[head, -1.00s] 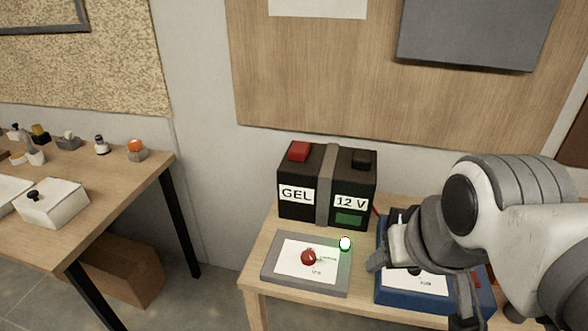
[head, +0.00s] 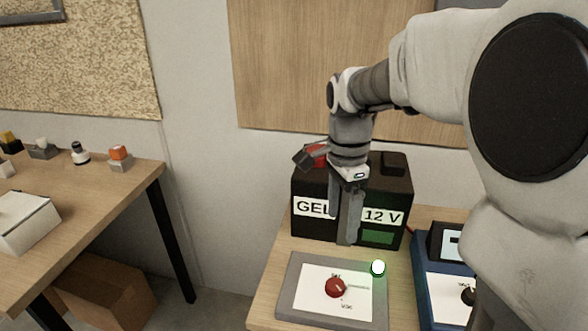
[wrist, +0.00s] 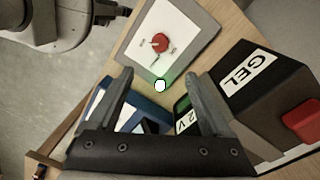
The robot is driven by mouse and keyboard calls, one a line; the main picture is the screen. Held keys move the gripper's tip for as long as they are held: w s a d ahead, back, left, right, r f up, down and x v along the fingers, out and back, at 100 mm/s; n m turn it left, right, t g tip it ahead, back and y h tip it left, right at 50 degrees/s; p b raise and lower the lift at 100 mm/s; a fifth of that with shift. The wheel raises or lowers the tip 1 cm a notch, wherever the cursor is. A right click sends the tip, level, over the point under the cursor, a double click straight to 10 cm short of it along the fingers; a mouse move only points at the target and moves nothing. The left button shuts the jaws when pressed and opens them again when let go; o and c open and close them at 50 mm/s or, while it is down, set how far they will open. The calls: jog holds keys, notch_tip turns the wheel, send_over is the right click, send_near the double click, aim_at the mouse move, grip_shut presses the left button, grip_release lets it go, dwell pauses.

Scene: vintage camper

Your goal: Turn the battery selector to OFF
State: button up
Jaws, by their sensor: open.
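The battery selector is a red round knob (head: 335,287) on a white plate in a grey panel (head: 285,305), lying on a small wooden table. A lit green-white lamp (head: 378,267) sits at the panel's right corner. The knob also shows in the wrist view (wrist: 159,42), with a pale pointer mark; its small lettering is too blurred to read. My gripper (head: 340,228) points down in front of the battery, above and behind the panel. In the wrist view my gripper (wrist: 158,88) has its fingers wide apart with nothing between them, and the knob lies beyond the fingertips.
A black battery (head: 310,230) labelled GEL and 12 V stands just behind the panel, close to my gripper. A blue unit (head: 432,300) with another knob is to the right. A wooden table (head: 110,180) with small items is at the left.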

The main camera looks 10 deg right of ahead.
aim_at(336, 283)
jog(key=f+b, duration=0.1)
jog(key=f, duration=0.5)
jog(key=f+b, duration=0.2)
jog(key=f, duration=0.4)
jog(key=s+f+b, duration=0.1)
jog(key=f, duration=0.4)
jog(key=shift+d+f, duration=0.15)
jog(key=shift+f, duration=0.25)
grip_shut()
